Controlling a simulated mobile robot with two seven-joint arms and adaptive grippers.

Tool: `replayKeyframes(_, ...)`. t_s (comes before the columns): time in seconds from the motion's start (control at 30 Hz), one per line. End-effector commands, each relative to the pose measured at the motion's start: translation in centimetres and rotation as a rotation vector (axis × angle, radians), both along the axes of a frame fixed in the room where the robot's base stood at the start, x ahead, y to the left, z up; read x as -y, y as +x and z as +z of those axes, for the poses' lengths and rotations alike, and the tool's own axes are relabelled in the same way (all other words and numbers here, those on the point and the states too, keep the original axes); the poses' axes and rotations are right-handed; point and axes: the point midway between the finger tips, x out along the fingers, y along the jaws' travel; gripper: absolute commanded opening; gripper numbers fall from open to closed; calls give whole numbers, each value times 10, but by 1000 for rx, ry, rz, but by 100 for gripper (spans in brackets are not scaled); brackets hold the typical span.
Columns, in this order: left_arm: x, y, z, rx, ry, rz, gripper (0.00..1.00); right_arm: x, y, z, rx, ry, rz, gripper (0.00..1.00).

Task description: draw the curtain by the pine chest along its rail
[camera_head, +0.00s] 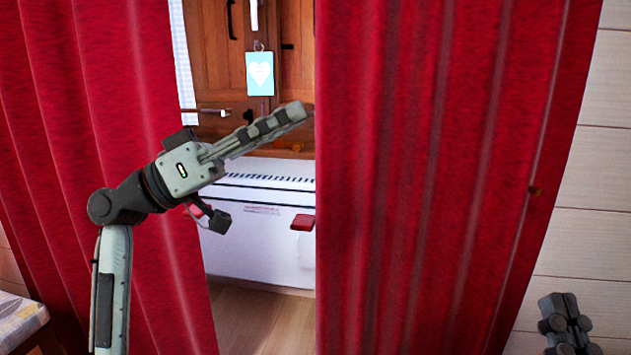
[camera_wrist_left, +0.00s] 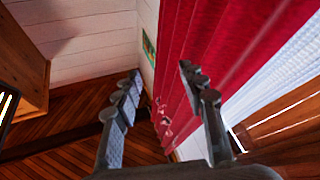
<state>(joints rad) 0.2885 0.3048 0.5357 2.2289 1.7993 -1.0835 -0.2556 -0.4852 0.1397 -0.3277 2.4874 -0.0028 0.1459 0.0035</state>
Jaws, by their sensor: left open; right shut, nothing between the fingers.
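Two red curtain panels hang with a gap between them in the head view: a left curtain (camera_head: 95,90) and a right curtain (camera_head: 450,150). My left gripper (camera_head: 303,112) is open and empty. It crosses the gap, with its fingertips at the inner edge of the right curtain; I cannot tell whether they touch. In the left wrist view, my left gripper (camera_wrist_left: 160,76) has a red curtain (camera_wrist_left: 235,35) behind and beside its right finger. My right gripper (camera_head: 567,318) is shut and empty at the lower right. I cannot identify the pine chest for certain.
Through the gap are brown wooden shutters (camera_head: 212,60), a blue card with a white heart (camera_head: 260,74) and a white keyboard-like piece (camera_head: 250,230). A pale plank wall (camera_head: 590,200) is at right. A brown wooden piece (camera_wrist_left: 25,60) stands left in the left wrist view.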

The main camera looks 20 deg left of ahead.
Motion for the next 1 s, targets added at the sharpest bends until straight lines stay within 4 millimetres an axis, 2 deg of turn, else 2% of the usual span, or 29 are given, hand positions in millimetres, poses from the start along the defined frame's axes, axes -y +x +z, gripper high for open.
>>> replayKeyframes(0.3,18,26,-54,-136,92,81,41,0,0,5,0,0,0,0)
replayKeyframes(0.5,25,35,-80,-194,136,119,41,0,0,7,0,0,0,0)
replayKeyframes(0.7,28,38,-92,-218,156,134,41,0,0,7,0,0,0,0)
replayKeyframes(1.0,28,39,-93,-220,157,136,41,0,0,7,0,0,0,0)
